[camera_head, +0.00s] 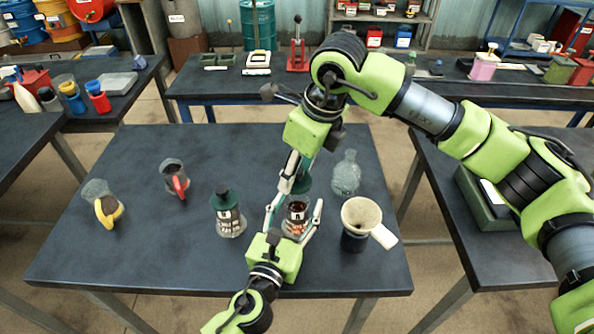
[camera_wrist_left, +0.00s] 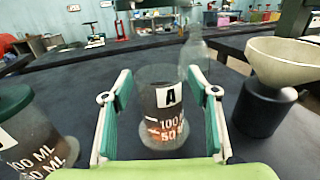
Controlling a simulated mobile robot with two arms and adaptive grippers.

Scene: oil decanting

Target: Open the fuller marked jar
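A glass jar labelled A (camera_head: 297,216) stands upright on the dark table with brownish liquid in it. In the left wrist view this jar (camera_wrist_left: 163,122) has no lid on its rim. My left gripper (camera_head: 294,206) is open, its fingers on both sides of the jar with gaps. My right gripper (camera_head: 300,178) points down above the jar, its fingers closed about a dark green lid (camera_head: 303,184) held clear of it. A second jar (camera_head: 229,220) with a green lid stands to the left. It also shows in the left wrist view (camera_wrist_left: 28,140).
A cream funnel (camera_head: 362,215) on a dark stand is right of the jar, and a clear bottle (camera_head: 346,174) is behind. Mugs with a red handle (camera_head: 179,184) and a yellow handle (camera_head: 107,208) stand left. The table's front left is clear.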

